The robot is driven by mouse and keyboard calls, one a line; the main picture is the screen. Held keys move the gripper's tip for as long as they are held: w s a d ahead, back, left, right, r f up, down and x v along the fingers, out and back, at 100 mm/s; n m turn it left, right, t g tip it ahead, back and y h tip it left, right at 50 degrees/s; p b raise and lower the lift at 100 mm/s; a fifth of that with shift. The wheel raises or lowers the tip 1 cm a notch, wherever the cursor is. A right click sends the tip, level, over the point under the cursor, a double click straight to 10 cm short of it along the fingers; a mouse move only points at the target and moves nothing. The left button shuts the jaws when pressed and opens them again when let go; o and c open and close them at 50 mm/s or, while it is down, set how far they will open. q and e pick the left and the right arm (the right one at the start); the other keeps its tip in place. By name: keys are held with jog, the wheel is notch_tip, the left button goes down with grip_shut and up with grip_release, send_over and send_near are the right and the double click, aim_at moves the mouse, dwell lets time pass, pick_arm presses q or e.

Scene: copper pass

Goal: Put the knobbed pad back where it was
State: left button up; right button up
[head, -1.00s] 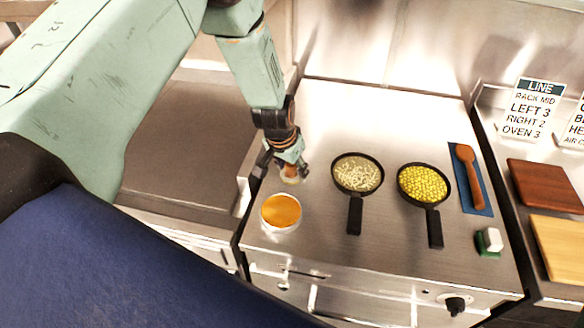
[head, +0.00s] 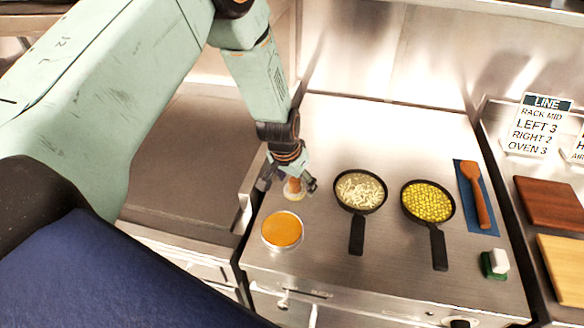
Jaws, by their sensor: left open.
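The knobbed pad (head: 294,192), a small pale round pad with a brown knob on top, sits on the steel counter just behind the round dish of orange sauce. My left gripper (head: 288,184) is directly over it, with its fingers spread wide on either side of the knob. The fingers appear apart from the knob, and the wrist partly hides the pad's top. My right gripper is not in the head view.
Right of the pad stand a pan of pale shreds (head: 360,192) and a pan of yellow pieces (head: 427,202). A wooden spoon (head: 474,190) lies on a blue mat. The orange dish (head: 282,231) is close in front. A green-and-white block (head: 495,264) is at right.

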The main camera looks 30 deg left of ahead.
pick_arm(q)
jog(key=p+v, duration=0.2)
jog(key=v, duration=0.9)
jog(key=shift+s+r, duration=0.2)
jog(key=shift+s, duration=0.2)
jog(key=shift+w+f, duration=0.1)
jog(key=shift+f, duration=0.05)
